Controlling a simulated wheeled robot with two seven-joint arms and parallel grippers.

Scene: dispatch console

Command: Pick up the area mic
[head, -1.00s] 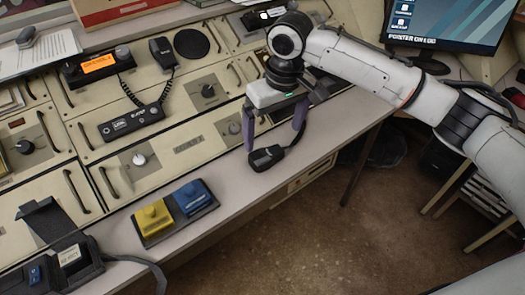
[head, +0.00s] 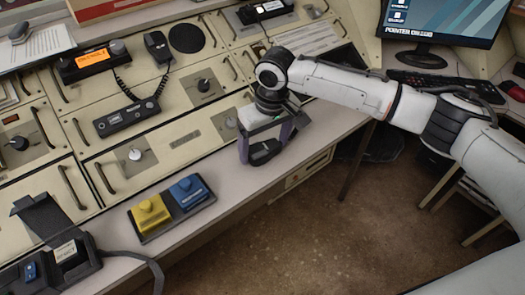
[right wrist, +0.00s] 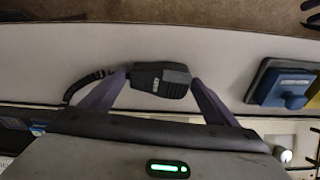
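A black hand mic (head: 264,154) with a small white label lies on the pale front ledge of the console. In the right wrist view the mic (right wrist: 160,80) sits between my two finger tips, its cord running off to the left. The label is too small to read surely. My right gripper (head: 266,147) is low over the ledge and open, one finger on each side of the mic. The fingers are very near its sides; I cannot tell whether either touches. My left gripper is not in view.
Yellow (head: 150,214) and blue (head: 188,195) switch blocks stand on a dark base to the left on the ledge. Another black mic (head: 157,45) rests on the console by a coiled cord. A monitor (head: 443,25) and keyboard (head: 446,85) are at the right.

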